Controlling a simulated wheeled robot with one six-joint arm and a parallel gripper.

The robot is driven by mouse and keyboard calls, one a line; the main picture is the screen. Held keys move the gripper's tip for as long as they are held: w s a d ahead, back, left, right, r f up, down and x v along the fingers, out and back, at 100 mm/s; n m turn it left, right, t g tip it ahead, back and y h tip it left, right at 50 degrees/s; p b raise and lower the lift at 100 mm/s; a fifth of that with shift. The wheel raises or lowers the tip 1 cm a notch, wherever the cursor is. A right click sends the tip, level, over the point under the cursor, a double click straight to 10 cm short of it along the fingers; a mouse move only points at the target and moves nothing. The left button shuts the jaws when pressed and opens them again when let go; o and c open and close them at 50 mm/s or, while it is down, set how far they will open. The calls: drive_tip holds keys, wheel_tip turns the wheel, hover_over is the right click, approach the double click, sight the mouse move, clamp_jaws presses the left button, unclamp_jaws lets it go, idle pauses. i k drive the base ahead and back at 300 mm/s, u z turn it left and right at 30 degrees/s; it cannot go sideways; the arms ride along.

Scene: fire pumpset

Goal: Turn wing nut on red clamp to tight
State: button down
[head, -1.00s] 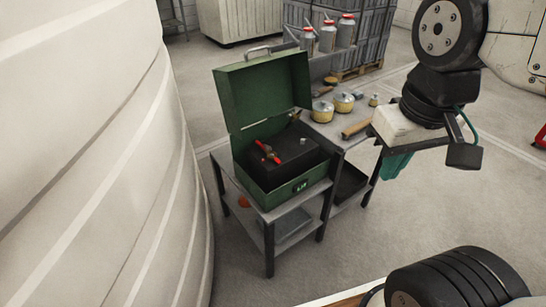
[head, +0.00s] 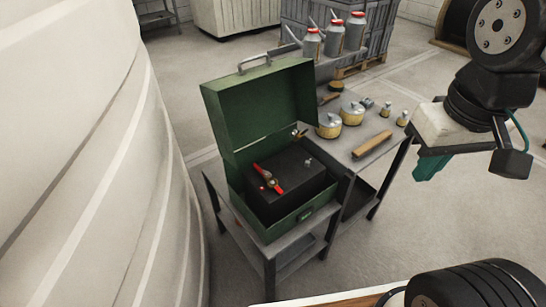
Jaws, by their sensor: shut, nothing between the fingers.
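The red clamp (head: 268,181) sits on top of a black battery-like block (head: 292,176) inside an open green metal box (head: 262,105). A small light-coloured piece shows at the clamp's middle. It is too small to tell whether it is the wing nut or how it is turned. A bare metal post (head: 307,162) stands on the block's far right. My gripper (head: 430,168), with teal fingers, hangs at the right, well apart from the box. It is shut and empty, partly hidden by my wrist.
On the table's right are brass-coloured pots (head: 330,125), small weights (head: 387,109) and a wooden block (head: 372,145). A large white ribbed tank (head: 90,160) fills the left.

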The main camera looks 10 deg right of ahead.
sight(267, 173)
drive_tip(key=u, duration=0.2)
drive_tip(key=i, duration=0.45)
drive_tip(key=u, duration=0.1)
drive_tip(key=k, duration=0.4)
drive_tip(key=u, duration=0.7)
drive_tip(key=i, duration=0.35)
drive_tip(key=u, duration=0.45)
